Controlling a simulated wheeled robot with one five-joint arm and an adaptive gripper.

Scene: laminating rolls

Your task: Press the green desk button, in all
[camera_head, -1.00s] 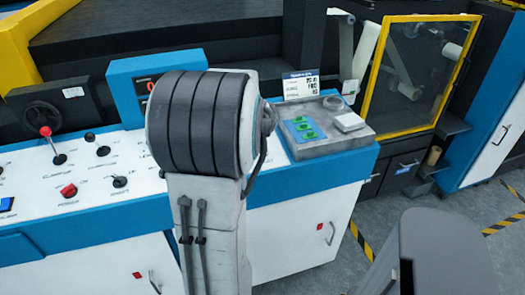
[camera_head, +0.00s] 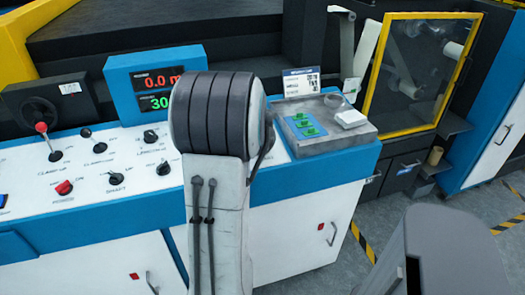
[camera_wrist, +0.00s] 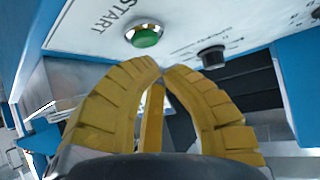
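The green desk button (camera_wrist: 145,37) shows in the wrist view as a round green cap in a metal ring, beside the word START on the white panel. In the head view my arm hides both the START button and my gripper.
A black knob (camera_wrist: 212,57) sits right of the button. The white control panel (camera_head: 80,165) carries several knobs, a red-topped lever (camera_head: 42,128) and a red switch (camera_head: 64,187). A grey tray (camera_head: 340,138) with green pieces stands at the right.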

